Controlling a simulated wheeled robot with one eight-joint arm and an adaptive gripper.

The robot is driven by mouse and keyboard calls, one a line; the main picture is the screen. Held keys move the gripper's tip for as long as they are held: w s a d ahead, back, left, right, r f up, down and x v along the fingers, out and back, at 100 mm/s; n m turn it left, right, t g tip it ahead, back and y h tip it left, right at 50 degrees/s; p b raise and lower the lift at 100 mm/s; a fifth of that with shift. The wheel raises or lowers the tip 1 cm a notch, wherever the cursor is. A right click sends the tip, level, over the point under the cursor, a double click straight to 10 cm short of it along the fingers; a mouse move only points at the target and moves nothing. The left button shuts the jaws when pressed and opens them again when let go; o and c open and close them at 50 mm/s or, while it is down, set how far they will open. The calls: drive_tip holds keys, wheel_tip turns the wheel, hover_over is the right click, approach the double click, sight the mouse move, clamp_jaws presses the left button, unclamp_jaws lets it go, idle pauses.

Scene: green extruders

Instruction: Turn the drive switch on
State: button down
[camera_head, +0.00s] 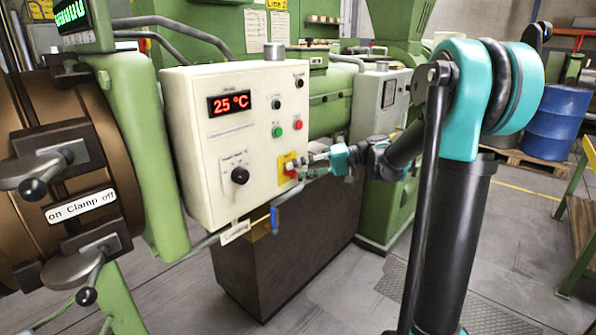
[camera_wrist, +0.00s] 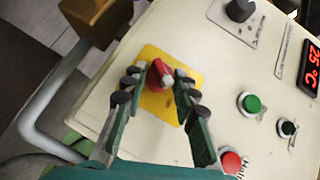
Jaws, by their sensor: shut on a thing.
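The drive switch (camera_wrist: 157,74) looks to be the red rotary knob on a yellow plate (camera_wrist: 181,67) on the white control box (camera_head: 182,118). In the head view the yellow plate (camera_head: 283,158) is at the box's lower right, and the red knob (camera_head: 290,171) is partly covered. My gripper (camera_head: 298,165) reaches in from the right. In the wrist view the fingers of my gripper (camera_wrist: 160,76) stand on either side of the red knob and are shut on it. The contact points are partly hidden, and the switch's markings are not readable.
The box carries a red 25 °C display (camera_head: 229,103), a large black knob (camera_head: 240,175), a green button (camera_head: 277,131) and a red button (camera_head: 298,124). A blue-handled valve (camera_head: 274,219) is below. A brown cabinet (camera_head: 285,250) stands under the box.

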idle(0.3)
drive_tip(key=c, duration=1.2)
unclamp_jaws()
drive_tip(key=shift+d, duration=0.1)
drive_tip(key=v, duration=1.2)
drive_tip(key=shift+f, duration=0.15)
